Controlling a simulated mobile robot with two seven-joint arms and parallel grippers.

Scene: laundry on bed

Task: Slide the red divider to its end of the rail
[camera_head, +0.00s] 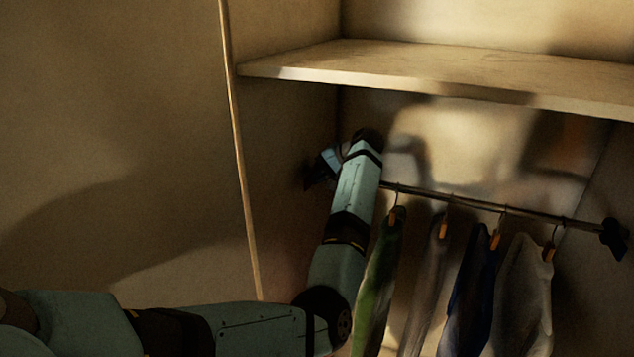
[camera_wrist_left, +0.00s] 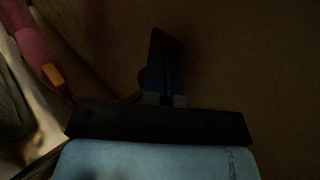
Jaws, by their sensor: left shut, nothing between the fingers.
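The rail (camera_head: 470,205) runs across the closet, with its left stretch hidden behind my left arm. My left gripper (camera_head: 329,161) is at the left end of the rail, close to the dark end bracket (camera_head: 309,176). In the left wrist view its fingers (camera_wrist_left: 165,45) are together, with nothing seen between them. No red divider can be clearly made out in the head view. In the left wrist view a dark red shape (camera_wrist_left: 30,45) lies at the upper left, apart from the fingers; I cannot tell whether it is the divider or a garment. My right gripper is not in view.
A green garment (camera_head: 378,285), a grey one (camera_head: 428,290), a navy one (camera_head: 470,295) and a pale one (camera_head: 524,295) hang on the rail right of my arm. A wooden shelf (camera_head: 450,72) is above. The closet's side panel edge (camera_head: 240,170) stands left of my forearm.

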